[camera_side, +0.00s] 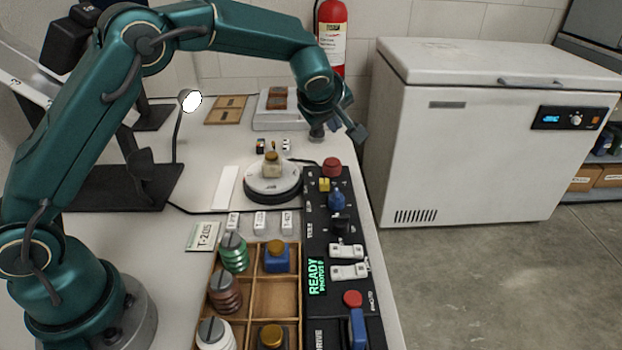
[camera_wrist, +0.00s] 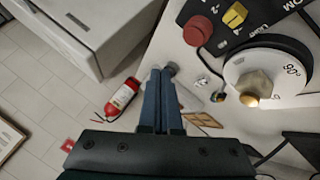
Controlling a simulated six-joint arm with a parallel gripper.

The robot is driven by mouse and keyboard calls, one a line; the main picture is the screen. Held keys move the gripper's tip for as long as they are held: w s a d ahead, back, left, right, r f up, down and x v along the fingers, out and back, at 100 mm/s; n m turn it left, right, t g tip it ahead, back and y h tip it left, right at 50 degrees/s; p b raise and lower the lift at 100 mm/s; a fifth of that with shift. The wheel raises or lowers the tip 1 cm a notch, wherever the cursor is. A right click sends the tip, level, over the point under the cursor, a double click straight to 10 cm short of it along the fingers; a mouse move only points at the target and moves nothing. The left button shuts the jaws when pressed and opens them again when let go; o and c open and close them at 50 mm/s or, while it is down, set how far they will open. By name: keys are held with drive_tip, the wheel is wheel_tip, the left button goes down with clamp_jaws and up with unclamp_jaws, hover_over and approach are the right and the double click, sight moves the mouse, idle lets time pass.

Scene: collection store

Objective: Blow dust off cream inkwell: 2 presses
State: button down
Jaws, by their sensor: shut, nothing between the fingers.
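The cream inkwell (camera_side: 272,164) with a brown-gold top stands upright on a round white turntable (camera_side: 255,186) with a black base. The wrist view shows the inkwell (camera_wrist: 257,86) from above on the turntable (camera_wrist: 290,65), which bears a "90°" mark. My gripper (camera_side: 358,133) is shut and empty, in the air beyond the far end of the control panel, right of the inkwell. In the wrist view its two fingers (camera_wrist: 160,72) are together. A small grey object (camera_side: 317,131) stands at the table's far right; I cannot tell what it is. Dust is too fine to see.
A black control panel (camera_side: 314,222) with a red button (camera_side: 332,167), yellow switch (camera_side: 324,184) and blue knob (camera_side: 336,200) runs along the right edge. A wooden tray (camera_side: 263,253) of jars is in front. A fire extinguisher (camera_side: 331,35) and chest freezer (camera_side: 470,130) stand beyond.

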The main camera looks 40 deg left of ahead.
sight(334, 160)
drive_tip(key=shift+f, duration=2.7)
drive_tip(key=shift+f, duration=0.15)
drive_tip(key=shift+f, duration=0.25)
drive_tip(key=shift+f, duration=0.85)
idle(0.7)
drive_tip(key=shift+r, duration=1.3)
drive_tip(key=shift+r, duration=2.5)
